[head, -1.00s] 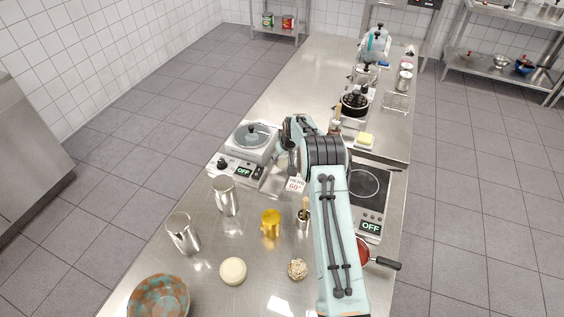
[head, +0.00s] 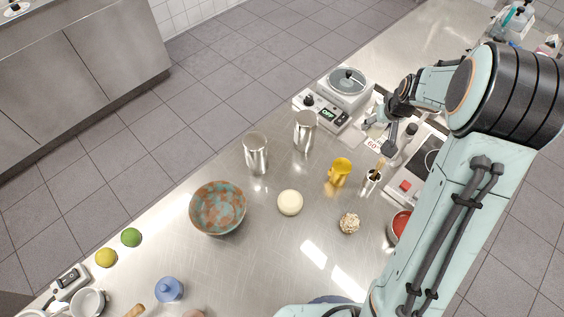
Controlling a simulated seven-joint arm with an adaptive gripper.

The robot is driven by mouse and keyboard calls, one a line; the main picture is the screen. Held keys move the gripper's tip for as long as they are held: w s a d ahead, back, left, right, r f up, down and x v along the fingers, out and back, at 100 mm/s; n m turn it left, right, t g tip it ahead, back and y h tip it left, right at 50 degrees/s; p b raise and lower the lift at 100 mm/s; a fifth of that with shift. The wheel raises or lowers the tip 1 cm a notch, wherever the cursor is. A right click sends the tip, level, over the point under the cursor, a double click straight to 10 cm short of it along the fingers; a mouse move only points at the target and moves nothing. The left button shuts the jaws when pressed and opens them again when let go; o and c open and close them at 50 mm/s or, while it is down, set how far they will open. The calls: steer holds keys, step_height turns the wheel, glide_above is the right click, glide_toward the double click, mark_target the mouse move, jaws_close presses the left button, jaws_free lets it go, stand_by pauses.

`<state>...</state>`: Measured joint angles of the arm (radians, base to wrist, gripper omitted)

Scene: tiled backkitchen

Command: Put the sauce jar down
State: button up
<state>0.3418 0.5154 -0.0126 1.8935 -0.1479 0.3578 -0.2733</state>
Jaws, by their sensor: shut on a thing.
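My gripper (head: 382,133) is at the upper right in the head view, over the steel counter (head: 265,262), just right of the white hotplate. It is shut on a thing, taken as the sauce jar. The jar cannot be made out clearly between the dark fingers, and its height above the counter cannot be told. A small sign with red figures (head: 374,145) shows close by the fingers. A dark, bottle-like shape (head: 409,134) shows just right of the gripper; I cannot tell whether it touches.
The hotplate (head: 348,88) with a lidded pan stands left of my gripper. Bare counter lies between the bowl and the blue jar (head: 169,289).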

step_height(320, 180, up, 5)
steer(key=a+n+y, duration=0.2)
steer(key=a+n, duration=0.2)
steer(key=a, duration=0.7)
steer(key=n+g+y, duration=0.2)
steer(key=n+g, duration=0.1)
steer(key=n, duration=0.7)
glide_above(217, 214)
steer(key=w+d, duration=0.7)
steer(key=d, duration=0.1)
steer(key=shift+s+a+f, duration=0.1)
steer(key=shift+s, duration=0.05)
steer(key=s+a+n, duration=0.2)
steer(key=s+a, duration=0.1)
steer(key=s+a+n+g, duration=0.1)
steer(key=s+a+n, duration=0.1)
steer(key=s+a, duration=0.1)
steer(key=shift+s+a+g+y, duration=0.3)
steer(key=shift+s+a, duration=0.1)
steer(key=shift+s, duration=0.15)
step_height(217, 214, down, 17)
steer(key=shift+w+d+f, duration=0.1)
steer(key=shift+w+f, duration=0.05)
steer(key=shift+f, duration=0.05)
steer(key=shift+f, duration=0.1)
steer(key=o, duration=1.2)
